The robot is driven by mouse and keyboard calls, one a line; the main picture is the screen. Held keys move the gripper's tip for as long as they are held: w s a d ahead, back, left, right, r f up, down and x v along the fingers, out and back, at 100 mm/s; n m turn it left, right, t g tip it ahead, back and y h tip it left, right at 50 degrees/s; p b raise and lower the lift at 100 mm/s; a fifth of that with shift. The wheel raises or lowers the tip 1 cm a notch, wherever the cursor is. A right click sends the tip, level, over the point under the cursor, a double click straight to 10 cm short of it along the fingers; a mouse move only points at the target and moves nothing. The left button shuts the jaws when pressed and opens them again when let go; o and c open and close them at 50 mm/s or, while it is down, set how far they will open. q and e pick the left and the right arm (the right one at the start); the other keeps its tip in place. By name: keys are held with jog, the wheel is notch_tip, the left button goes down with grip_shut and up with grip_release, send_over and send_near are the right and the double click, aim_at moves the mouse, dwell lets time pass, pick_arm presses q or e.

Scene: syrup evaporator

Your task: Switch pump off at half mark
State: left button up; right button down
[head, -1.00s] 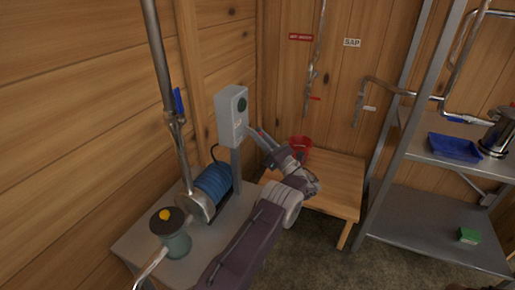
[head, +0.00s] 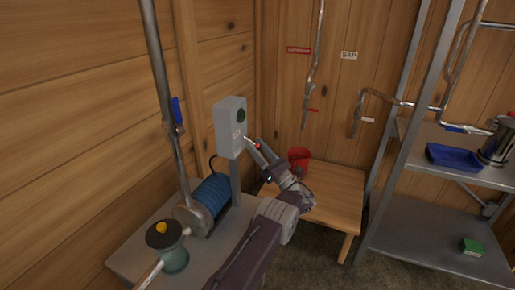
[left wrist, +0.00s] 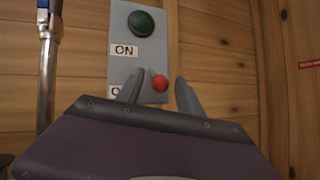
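A grey switch box (head: 231,126) stands on a post beside the wood wall. It has a green round button (left wrist: 142,23), an "ON" label, a second label partly hidden by a finger, and a lever with a red ball tip (left wrist: 160,84). My left gripper (head: 253,141) is in front of the lower part of the box. In the left wrist view its fingers (left wrist: 158,77) are spread, with the red ball showing between them; I cannot tell if they touch it. The pump (head: 208,199), with a blue ribbed motor, sits on the bench below. My right gripper is not in view.
A steel pipe with a blue-handled valve (head: 176,111) rises left of the box. A green pot with a yellow knob (head: 161,228) stands on the bench. A red bucket (head: 299,159) stands on a wooden table (head: 335,190). A metal shelf (head: 425,225) is at the right.

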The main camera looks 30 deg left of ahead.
pick_arm(q)
jog(key=b+v, duration=0.1)
jog(key=v, duration=0.8)
